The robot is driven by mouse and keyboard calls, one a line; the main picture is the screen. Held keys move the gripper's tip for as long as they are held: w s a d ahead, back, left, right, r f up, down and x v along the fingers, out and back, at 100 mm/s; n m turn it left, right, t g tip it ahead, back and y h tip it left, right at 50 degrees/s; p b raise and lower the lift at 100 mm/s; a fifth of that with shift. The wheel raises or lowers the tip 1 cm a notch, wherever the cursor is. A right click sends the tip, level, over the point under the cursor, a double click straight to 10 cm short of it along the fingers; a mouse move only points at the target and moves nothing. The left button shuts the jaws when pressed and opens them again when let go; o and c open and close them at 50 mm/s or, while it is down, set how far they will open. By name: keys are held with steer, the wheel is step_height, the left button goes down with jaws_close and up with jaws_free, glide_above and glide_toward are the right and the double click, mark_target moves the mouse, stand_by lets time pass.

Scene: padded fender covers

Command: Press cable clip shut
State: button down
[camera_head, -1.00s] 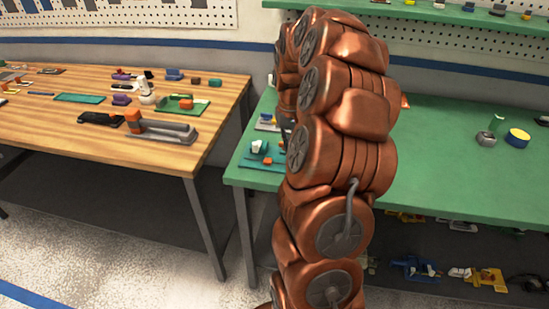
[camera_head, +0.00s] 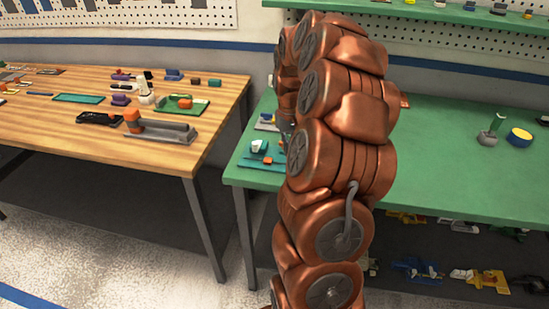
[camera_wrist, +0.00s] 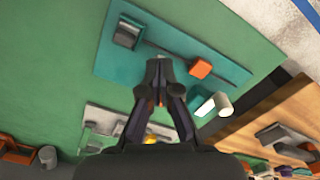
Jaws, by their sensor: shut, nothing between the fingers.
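A teal board (camera_wrist: 105,62) lies on the green bench top in the wrist view. It carries a small grey clip-like piece (camera_wrist: 127,34) at its upper left, a thin dark cable (camera_wrist: 165,48) and an orange block (camera_wrist: 200,68). A white cylinder (camera_wrist: 217,104) is at its lower right edge. I cannot tell for sure which piece is the cable clip, or whether it is shut. My gripper (camera_wrist: 158,72) is shut and empty, and in the picture its tips overlap the board. The head view shows the teal board (camera_head: 247,161) partly; my arm hides the gripper there.
A grey board (camera_wrist: 100,115) with small parts is beside the teal one. A wooden table (camera_head: 60,137) with several tools stands to the left across a gap.

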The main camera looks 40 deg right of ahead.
steer(key=shift+f, duration=0.15)
steer(key=shift+s+a+f+b, duration=0.2)
steer(key=shift+a+f+b, duration=0.1)
steer(key=shift+f+b, duration=0.3)
steer(key=shift+s+a+f+b, duration=0.15)
steer(key=shift+a+f+b, duration=0.2)
steer(key=shift+f, duration=0.3)
steer(key=shift+d+r+p, duration=0.15)
steer(key=shift+r+p, duration=0.45)
steer(key=shift+r, duration=3.5)
